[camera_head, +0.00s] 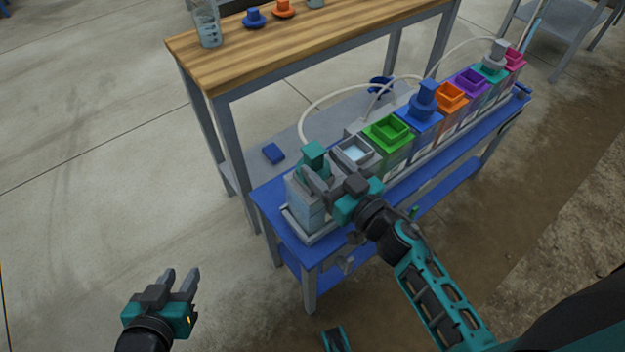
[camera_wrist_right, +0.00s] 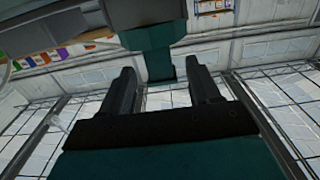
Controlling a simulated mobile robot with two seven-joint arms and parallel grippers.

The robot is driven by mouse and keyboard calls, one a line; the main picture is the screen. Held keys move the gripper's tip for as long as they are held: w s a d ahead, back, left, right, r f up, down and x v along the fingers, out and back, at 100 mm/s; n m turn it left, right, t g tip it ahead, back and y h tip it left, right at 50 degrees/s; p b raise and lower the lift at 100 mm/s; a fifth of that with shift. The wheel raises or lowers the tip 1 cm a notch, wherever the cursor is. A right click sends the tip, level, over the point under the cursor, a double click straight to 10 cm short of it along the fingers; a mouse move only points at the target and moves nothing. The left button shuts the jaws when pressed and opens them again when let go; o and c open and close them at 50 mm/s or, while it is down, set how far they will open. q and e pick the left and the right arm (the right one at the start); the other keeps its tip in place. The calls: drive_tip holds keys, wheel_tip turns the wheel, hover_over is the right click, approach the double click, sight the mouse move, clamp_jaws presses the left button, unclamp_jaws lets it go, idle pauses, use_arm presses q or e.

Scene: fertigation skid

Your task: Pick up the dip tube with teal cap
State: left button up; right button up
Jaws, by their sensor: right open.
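The dip tube's teal cap (camera_head: 314,153) stands upright on the grey-white tank (camera_head: 307,212) at the near left end of the skid; a pale hose rises beside it. The tube below the cap is hidden. My right gripper (camera_head: 318,180) is open at the cap, just below its top. In the right wrist view the teal cap (camera_wrist_right: 152,38) shows ahead, its narrower part between the open fingertips (camera_wrist_right: 161,68); I cannot tell whether they touch it. My left gripper (camera_head: 181,278) is open and empty above the floor at lower left, far from the skid.
A row of tanks with green (camera_head: 388,132), blue (camera_head: 425,105), orange (camera_head: 451,97) and other coloured tops runs right along the blue bench (camera_head: 275,217). A wooden-topped table (camera_head: 320,45) stands behind, bearing a beaker (camera_head: 207,25). A blue block (camera_head: 273,153) lies on the grey shelf.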

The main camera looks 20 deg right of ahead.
sight(308, 152)
drive_tip(key=shift+f+b+x, duration=0.2)
drive_tip(key=shift+b+x, duration=0.15)
drive_tip(key=shift+x, duration=1.1)
drive_tip(key=shift+f+b+x, duration=0.2)
drive_tip(key=shift+b+x, duration=0.1)
drive_tip(key=shift+x, duration=1.15)
drive_tip(key=shift+c, duration=0.3)
clamp_jaws()
